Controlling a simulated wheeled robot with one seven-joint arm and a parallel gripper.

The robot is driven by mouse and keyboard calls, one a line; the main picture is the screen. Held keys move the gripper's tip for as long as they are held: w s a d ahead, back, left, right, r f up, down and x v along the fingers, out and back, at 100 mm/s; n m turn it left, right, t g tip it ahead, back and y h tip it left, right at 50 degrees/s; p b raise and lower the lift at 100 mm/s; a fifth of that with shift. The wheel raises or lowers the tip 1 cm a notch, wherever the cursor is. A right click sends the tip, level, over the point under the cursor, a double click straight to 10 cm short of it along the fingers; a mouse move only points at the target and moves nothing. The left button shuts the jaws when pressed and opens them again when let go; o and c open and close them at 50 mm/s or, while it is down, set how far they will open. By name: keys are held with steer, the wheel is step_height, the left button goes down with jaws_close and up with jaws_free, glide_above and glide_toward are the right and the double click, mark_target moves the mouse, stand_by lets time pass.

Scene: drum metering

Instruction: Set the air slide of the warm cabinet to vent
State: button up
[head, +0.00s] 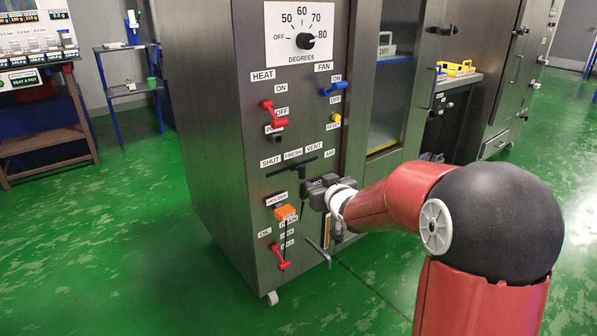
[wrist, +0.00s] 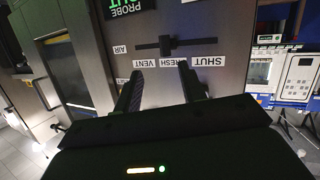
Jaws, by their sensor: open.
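The warm cabinet (head: 215,130) stands in the middle of the head view. Its air slide (head: 301,172) is a dark handle in a horizontal slot under the labels SHUT, FRESH and VENT. In the wrist view the panel appears upside down, and the slide handle (wrist: 165,45) stands at about the FRESH label, between VENT (wrist: 145,63) and SHUT (wrist: 208,61). My gripper (head: 308,188) is in front of the panel just below the slot. In the wrist view my gripper (wrist: 158,80) is open, its fingers pointing toward the slot and apart from the handle.
Above the slot are a red heat lever (head: 272,115), a blue fan lever (head: 332,89) and a degrees dial (head: 305,41). Below are an orange knob (head: 285,212), a red lever (head: 281,260) and a grey bar handle (head: 319,250) close to my gripper. Green floor is free at left.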

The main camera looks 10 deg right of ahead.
mark_target(303, 173)
steer(key=w+a+f+y, duration=0.1)
steer(key=w, duration=0.3)
steer(key=w+a+f+t+y, duration=0.1)
steer(key=w, duration=0.3)
steer(key=w+a+f+t+y, duration=0.1)
steer(key=w, duration=0.3)
steer(key=shift+w+a+n+p, duration=0.1)
steer(key=shift+w+n+p, duration=0.2)
steer(key=shift+p, duration=0.05)
jaws_close()
